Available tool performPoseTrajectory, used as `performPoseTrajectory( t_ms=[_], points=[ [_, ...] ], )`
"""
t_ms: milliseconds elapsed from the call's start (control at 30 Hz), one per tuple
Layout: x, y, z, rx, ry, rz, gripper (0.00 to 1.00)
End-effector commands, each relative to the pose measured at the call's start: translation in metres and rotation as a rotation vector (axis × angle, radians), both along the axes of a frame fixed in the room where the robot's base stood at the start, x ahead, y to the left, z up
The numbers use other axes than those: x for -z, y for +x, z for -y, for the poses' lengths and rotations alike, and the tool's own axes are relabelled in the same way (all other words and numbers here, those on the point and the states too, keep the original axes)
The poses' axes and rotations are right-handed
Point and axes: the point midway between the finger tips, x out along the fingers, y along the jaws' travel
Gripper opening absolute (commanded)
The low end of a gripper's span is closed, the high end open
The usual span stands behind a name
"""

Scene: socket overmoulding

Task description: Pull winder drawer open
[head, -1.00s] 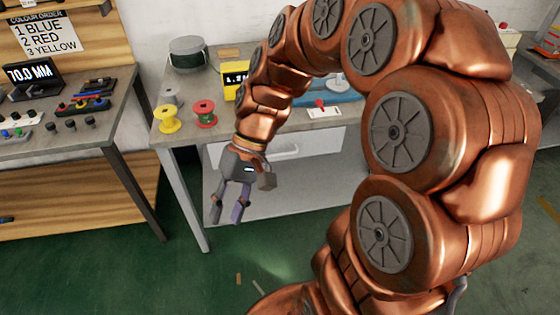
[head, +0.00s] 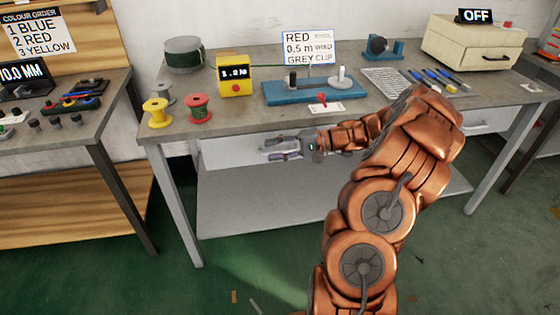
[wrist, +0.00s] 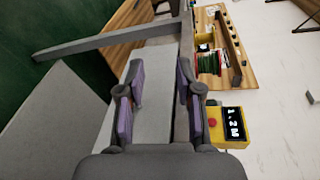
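The winder bench has a white drawer front (head: 226,153) under its top, below the blue winder (head: 315,92). The drawer looks closed, flush under the bench edge. My gripper (head: 268,149) is in front of this drawer front, pointing left along it. Its two fingers are apart with nothing seen between them. In the wrist view my gripper (wrist: 158,90) is also open, with the pale drawer front (wrist: 155,75) behind the fingers. The drawer handle is not visible now; my gripper and arm cover part of the front.
A second white drawer front (head: 490,121) is at the right. On the bench top (head: 240,118) stand a yellow meter (head: 235,76), a red spool (head: 199,109) and a yellow spool (head: 157,113) near the edge. A lower shelf (head: 270,195) lies below my gripper.

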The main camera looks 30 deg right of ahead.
Motion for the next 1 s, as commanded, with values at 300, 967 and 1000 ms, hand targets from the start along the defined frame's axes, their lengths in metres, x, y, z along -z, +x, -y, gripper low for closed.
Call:
performPoseTrajectory(
  t_ms=[300, 967, 1000],
  points=[
    [0.060, -0.003, 0.093, 0.216, 0.062, 0.064, 0.35],
    [0.069, 0.042, 0.054, 0.236, 0.066, 0.072, 0.35],
    [0.069, 0.045, 0.052, 0.238, 0.067, 0.072, 0.35]
  ],
)
